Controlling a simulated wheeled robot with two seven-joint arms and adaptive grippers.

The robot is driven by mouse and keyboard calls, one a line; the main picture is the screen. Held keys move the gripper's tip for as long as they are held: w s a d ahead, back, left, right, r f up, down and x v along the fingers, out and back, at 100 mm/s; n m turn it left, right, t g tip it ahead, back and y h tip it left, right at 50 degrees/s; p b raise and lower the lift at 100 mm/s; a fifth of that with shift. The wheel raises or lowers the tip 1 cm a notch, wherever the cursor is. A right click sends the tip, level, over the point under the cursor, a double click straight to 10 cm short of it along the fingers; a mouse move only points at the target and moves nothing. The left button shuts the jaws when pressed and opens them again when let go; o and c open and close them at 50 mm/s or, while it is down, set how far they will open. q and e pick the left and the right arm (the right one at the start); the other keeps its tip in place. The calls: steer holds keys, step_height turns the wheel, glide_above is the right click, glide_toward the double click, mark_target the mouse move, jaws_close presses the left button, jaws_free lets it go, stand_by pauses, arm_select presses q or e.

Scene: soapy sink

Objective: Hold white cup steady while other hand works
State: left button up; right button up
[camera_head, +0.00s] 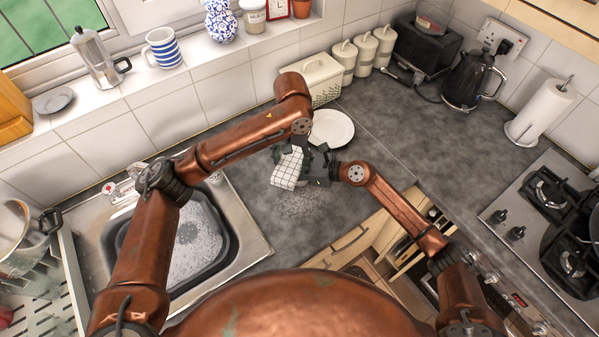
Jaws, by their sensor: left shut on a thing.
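My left gripper (290,154) is low over the worktop, close above a white cloth with a dark grid (288,170). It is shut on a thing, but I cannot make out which. My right gripper (318,168) comes in from the right and meets the left one just beside the cloth. Its fingers are too small and crowded to tell open from shut. I cannot make out the white cup; the two grippers may hide it. A white plate (332,128) lies flat just behind the grippers.
A sink with a dark basin of soapy water (197,247) is at the left. Wet suds (300,203) mark the worktop in front of the grippers. The worktop right of the plate (400,140) is clear.

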mark_target(297, 149)
arm_select(q)
steer(key=shift+s, duration=0.25)
steer(key=shift+w+d, duration=0.25)
steer(key=shift+w, duration=0.45)
steer(key=shift+w+d, duration=0.2)
steer(key=shift+w, duration=0.45)
steer(key=shift+r, duration=0.1)
steer(key=shift+w+d, duration=0.25)
steer(key=shift+w, duration=0.45)
steer(key=shift+w+d, duration=0.25)
steer(key=shift+w, duration=0.4)
steer(key=shift+s+a, duration=0.25)
steer(key=shift+s, duration=0.45)
steer(key=shift+s+a, duration=0.25)
steer(key=shift+s, duration=0.45)
steer(key=shift+s+f, duration=0.1)
steer(key=shift+f, duration=0.1)
steer(key=shift+s+a+r, duration=0.1)
steer(key=shift+s+a, duration=0.2)
steer(key=shift+s, duration=0.3)
steer(key=shift+s+a, duration=0.25)
steer(key=shift+s, duration=0.35)
